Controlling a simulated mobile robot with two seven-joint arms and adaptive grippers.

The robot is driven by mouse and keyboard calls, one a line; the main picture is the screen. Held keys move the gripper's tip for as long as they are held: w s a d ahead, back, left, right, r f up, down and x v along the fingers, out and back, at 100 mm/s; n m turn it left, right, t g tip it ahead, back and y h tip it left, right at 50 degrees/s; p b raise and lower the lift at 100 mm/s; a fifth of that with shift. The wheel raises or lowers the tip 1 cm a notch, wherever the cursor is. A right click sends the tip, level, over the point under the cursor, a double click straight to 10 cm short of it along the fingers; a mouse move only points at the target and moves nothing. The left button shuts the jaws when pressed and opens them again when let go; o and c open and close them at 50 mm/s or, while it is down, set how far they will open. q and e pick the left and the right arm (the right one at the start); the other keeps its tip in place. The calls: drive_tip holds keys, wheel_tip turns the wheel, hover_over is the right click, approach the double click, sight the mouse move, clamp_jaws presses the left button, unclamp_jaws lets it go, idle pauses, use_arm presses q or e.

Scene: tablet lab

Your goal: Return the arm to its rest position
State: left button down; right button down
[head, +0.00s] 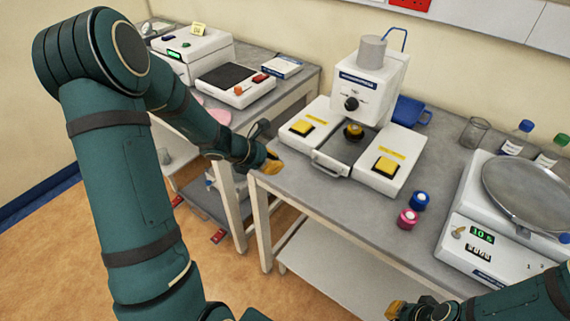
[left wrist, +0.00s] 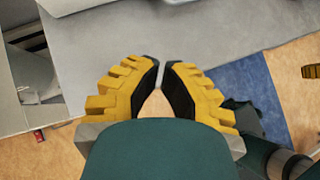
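My left gripper (head: 268,160) is just off the left front corner of the instrument table (head: 255,179), near its edge. In the left wrist view its two yellow fingers with black pads (left wrist: 161,66) lean in until the tips almost meet, leaving a thin gap with nothing held between them. My left arm reaches in from the left, bent at the elbow. My right gripper (head: 396,311) is at the bottom edge, in front of the table; it is partly cut off and its fingers cannot be told apart.
A side table (head: 305,82) with instruments stands behind my left arm. Open floor (head: 70,255) lies at left.

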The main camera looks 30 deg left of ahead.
use_arm(q)
drive_tip(key=shift+s+a+r, duration=0.25)
drive_tip(key=shift+s+r, duration=0.25)
drive_tip(key=s+d+f+m+g, duration=0.2)
drive_tip(key=s+d+f+m, duration=0.2)
drive_tip(key=d+f+m, duration=0.2)
drive_tip(key=s+d+f+m+g+b, duration=0.1)
drive_tip(key=s+d+f+m, duration=0.4)
drive_tip(key=d+m, duration=0.5)
drive_tip(key=s+d+f+m+g, duration=0.3)
drive_tip(key=d+f+m, duration=0.5)
drive_tip(key=m, duration=0.4)
drive_tip(key=shift+s+d+f+y, duration=0.35)
drive_tip(key=shift+s+d+y, duration=0.05)
drive_tip(key=shift+s, duration=0.35)
